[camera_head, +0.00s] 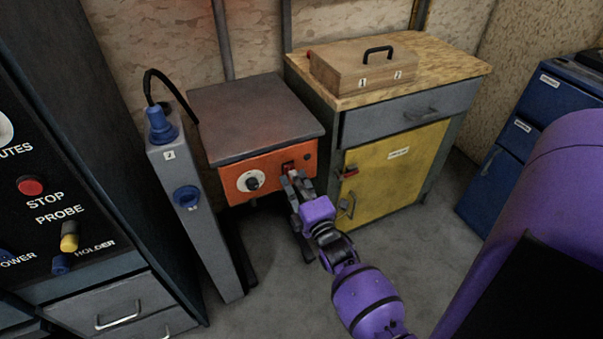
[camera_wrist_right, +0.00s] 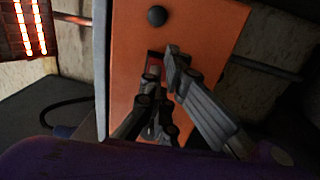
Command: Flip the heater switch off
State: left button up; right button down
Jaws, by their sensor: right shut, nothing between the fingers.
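The heater is a box with a grey top and an orange front panel (camera_head: 240,178), seen in the head view. The panel has a white dial (camera_head: 251,181) at left and a small red switch (camera_head: 288,167) at right. My right gripper (camera_head: 294,177) is shut and empty, with its fingertips at the switch. In the right wrist view the orange panel (camera_wrist_right: 200,40) fills the middle, and the red switch (camera_wrist_right: 153,62) shows partly behind the fingers of my right gripper (camera_wrist_right: 163,62). The fingers hide the switch's position, and I cannot tell whether they touch it. My left gripper is not in view.
A grey post with a blue plug (camera_head: 160,128) stands left of the heater. A yellow-doored cabinet (camera_head: 395,165) with a wooden box (camera_head: 363,70) on top stands to its right. Glowing orange bars (camera_wrist_right: 28,25) show in the right wrist view. Floor is free in front.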

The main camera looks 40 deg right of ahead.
jog(key=shift+w, duration=0.25)
